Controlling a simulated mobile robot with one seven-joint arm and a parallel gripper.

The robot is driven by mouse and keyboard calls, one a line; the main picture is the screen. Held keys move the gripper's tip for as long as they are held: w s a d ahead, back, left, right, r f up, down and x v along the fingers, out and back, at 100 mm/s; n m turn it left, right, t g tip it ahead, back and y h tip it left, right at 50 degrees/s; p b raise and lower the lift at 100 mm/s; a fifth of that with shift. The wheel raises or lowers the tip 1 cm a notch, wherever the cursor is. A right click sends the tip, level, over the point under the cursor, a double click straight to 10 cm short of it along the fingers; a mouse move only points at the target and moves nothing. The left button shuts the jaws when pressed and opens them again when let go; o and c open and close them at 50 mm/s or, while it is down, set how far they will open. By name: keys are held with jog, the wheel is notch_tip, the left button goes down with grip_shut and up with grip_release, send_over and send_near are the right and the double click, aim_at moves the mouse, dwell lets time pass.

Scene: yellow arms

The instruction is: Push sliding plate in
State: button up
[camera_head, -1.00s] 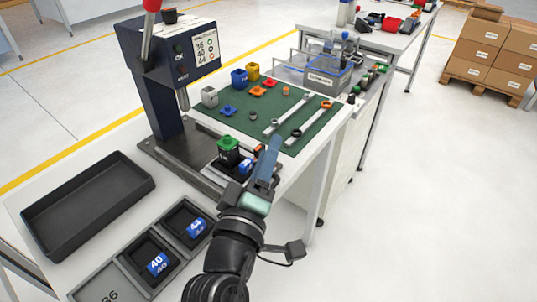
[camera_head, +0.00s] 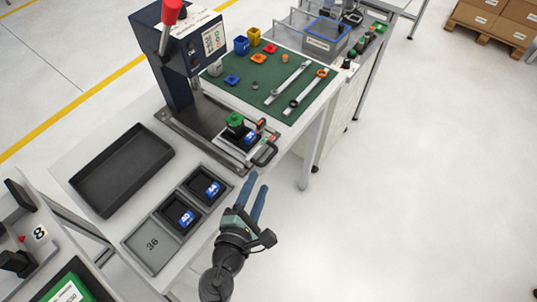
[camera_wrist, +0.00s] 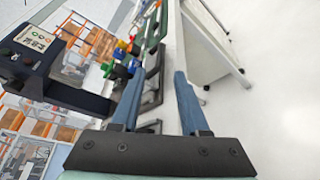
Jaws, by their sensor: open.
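The sliding plate (camera_head: 237,143) sits on the press base, pulled out toward the front right from under the press (camera_head: 178,55). It carries a green-topped black part (camera_head: 236,122) and a blue numbered part (camera_head: 250,137). A black loop handle (camera_head: 266,156) sticks out at its front right end. My gripper (camera_head: 259,180) is open and empty, its two blue fingers just in front of the handle and apart from it in the head view. In the wrist view my gripper (camera_wrist: 158,73) has its fingers spread, with dark parts of the fixture visible between and beyond them.
A tray with blue parts 44 (camera_head: 212,187) and 40 (camera_head: 186,218) lies left of my gripper. An empty black bin (camera_head: 122,168) is further left. A green mat (camera_head: 272,85) with small parts lies behind.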

aim_at(268, 158)
jog(key=x, duration=0.9)
jog(key=shift+w+d, duration=0.15)
jog(key=shift+w, duration=0.2)
grip_shut()
jog(key=shift+f, duration=0.1)
dwell(0.8)
